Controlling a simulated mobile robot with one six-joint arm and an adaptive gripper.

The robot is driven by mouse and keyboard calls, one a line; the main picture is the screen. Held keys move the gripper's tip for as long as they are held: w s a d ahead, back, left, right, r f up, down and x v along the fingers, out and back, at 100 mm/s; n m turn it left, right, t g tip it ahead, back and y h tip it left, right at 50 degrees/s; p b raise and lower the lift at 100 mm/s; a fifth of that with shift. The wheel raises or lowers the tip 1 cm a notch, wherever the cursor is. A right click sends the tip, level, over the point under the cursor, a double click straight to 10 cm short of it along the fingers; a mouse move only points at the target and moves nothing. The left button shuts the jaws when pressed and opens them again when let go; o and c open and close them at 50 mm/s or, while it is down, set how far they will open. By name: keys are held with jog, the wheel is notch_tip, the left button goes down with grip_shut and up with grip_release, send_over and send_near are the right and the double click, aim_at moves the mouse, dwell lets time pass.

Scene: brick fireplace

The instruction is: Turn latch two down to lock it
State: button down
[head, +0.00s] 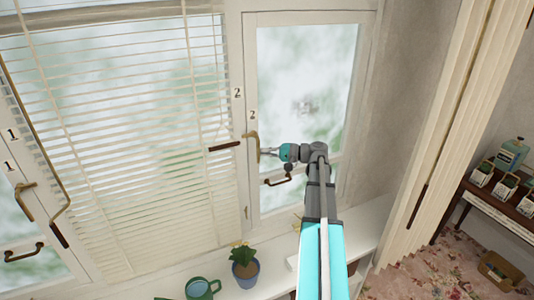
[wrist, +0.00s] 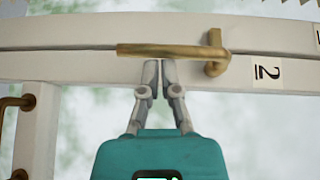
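Latch two (head: 256,146) is a brass lever on the white window frame, below the label "2" (head: 252,115). Its lever hangs down along the frame from its pivot. In the wrist view the same latch (wrist: 160,50) lies across the top, with its pivot at the right beside the "2" label (wrist: 267,73). My gripper (wrist: 160,64) has its fingers together and empty, tips right beside the lever's middle. I cannot tell whether they touch it. In the head view my gripper (head: 264,152) is just right of the lever.
A dark brown pull handle (head: 278,180) sits on the window just below my gripper. White blinds (head: 120,120) hang at the left, with a wooden bar (head: 224,146) near the latch. A potted plant (head: 245,270) and a green cup (head: 202,288) stand on the sill. Latch one (head: 24,200) is far left.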

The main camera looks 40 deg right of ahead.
jog(key=shift+s+a, duration=0.1)
jog(key=shift+a, duration=0.05)
jog(key=s+d, duration=0.7)
jog(key=d, duration=0.4)
jog(key=shift+d, duration=0.15)
dwell(0.6)
